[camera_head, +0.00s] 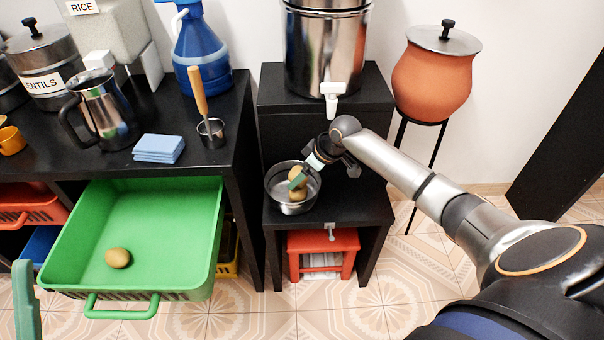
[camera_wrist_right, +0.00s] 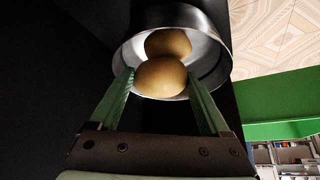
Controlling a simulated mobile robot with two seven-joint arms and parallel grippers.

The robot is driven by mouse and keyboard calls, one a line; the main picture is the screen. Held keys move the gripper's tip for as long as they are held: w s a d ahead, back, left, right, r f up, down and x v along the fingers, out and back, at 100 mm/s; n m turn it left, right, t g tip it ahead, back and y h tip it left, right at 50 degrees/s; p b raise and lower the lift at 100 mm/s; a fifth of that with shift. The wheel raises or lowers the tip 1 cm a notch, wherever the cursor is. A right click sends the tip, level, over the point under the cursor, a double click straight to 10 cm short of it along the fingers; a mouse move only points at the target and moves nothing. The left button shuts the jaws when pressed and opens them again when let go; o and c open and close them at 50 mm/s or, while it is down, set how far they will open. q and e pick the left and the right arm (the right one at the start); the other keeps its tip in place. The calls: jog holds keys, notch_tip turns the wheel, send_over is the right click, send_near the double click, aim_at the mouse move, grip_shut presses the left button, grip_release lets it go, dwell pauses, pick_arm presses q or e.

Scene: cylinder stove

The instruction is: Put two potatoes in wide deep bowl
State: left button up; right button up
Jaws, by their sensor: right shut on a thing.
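The metal wide deep bowl (camera_head: 292,208) stands on the low black shelf, and it also shows in the right wrist view (camera_wrist_right: 213,62). My right gripper (camera_wrist_right: 160,76) is shut on a brown potato (camera_wrist_right: 161,79), held at the bowl's opening. Another potato (camera_wrist_right: 169,44) is inside the bowl, just beyond the held one. Whether the two touch is unclear. A third potato (camera_head: 118,258) lies in the green drawer (camera_head: 190,262). One green finger of my left gripper (camera_head: 27,302) shows at the lower left edge; the rest is out of view.
A steel dispenser (camera_head: 326,50) with a white tap stands on the black stand above the bowl. A clay pot (camera_head: 433,82) stands to the right. The black counter holds a metal jug (camera_head: 103,108), a blue cloth (camera_head: 159,148) and a ladle (camera_head: 211,130). A red stool (camera_head: 322,246) is under the shelf.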

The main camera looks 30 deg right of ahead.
jog(key=o, duration=1.3)
jog(key=shift+c, duration=0.2)
pick_arm(q)
jog(key=w+a+f+n+g+y+p, duration=0.1)
jog(key=w+f+n+g+y+p, duration=0.1)
jog(key=w+f+n+y+p, duration=0.3)
notch_tip(320, 180, down, 5)
jog(key=w+n+y, duration=0.1)
jog(key=y, duration=0.2)
jog(key=shift+w+a+r+y, duration=0.15)
jog(key=shift+w+a+y, duration=0.15)
jog(key=shift+w, duration=0.1)
pick_arm(e)
jog(key=v, duration=1.2)
jog(key=shift+r, duration=0.25)
jog(key=shift+s, duration=0.15)
